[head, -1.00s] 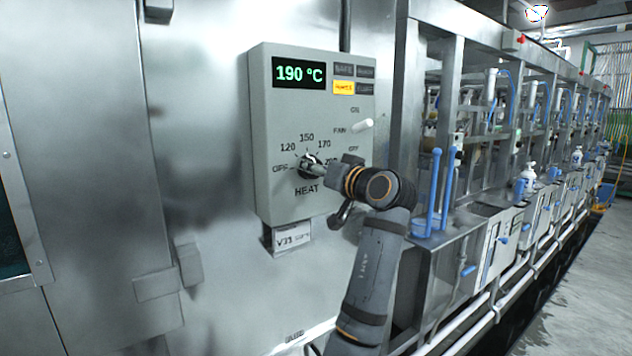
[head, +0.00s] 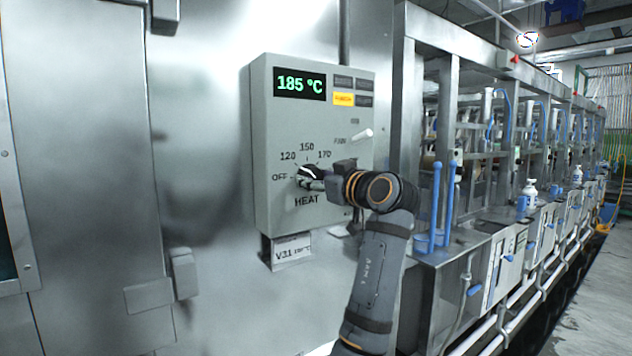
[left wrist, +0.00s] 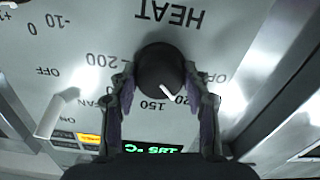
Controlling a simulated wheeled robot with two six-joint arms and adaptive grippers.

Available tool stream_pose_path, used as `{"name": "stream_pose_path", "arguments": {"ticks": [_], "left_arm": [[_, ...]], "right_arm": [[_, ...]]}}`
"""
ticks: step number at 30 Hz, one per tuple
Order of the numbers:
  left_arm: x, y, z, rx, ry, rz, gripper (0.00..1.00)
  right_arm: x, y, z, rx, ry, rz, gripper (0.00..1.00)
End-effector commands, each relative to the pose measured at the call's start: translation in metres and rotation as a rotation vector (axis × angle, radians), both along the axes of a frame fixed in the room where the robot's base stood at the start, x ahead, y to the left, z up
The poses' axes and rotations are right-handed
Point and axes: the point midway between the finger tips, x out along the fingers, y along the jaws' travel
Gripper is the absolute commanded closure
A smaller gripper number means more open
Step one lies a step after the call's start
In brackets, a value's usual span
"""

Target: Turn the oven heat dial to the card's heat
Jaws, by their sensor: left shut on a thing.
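The grey oven control box (head: 262,150) carries a round black heat dial (left wrist: 158,68) with a white pointer mark, above the HEAT label. In the left wrist view, which shows the panel upside down, the mark points between 150 and 120. My left gripper (head: 312,178) is shut on the dial, one finger on each side; it also shows in the left wrist view (left wrist: 160,85). In the head view the gripper partly hides the dial and the 200 mark. The card (head: 292,250) below the box reads V31 and a heat too small to read surely.
The green display (head: 299,84) reads 185 °C, with an amber lamp (head: 344,99) beside it. A white fan lever (head: 362,135) sticks out above my wrist.

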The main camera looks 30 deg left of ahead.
Motion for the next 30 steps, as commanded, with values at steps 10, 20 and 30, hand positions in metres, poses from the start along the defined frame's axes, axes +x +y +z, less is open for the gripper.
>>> {"name": "stream_pose_path", "arguments": {"ticks": [10,20,30], "left_arm": [[-0.001,0.000,0.004,0.005,-0.013,-0.001,0.84],[0.000,0.000,0.002,0.002,-0.009,-0.001,0.30],[-0.005,-0.014,0.001,-0.002,-0.007,-0.005,0.30]], "right_arm": [[0.000,-0.001,0.000,-0.002,0.000,0.001,0.60],[0.000,-0.002,0.000,-0.002,0.000,0.001,0.60],[0.000,-0.003,0.000,-0.003,0.000,0.001,0.60]]}}
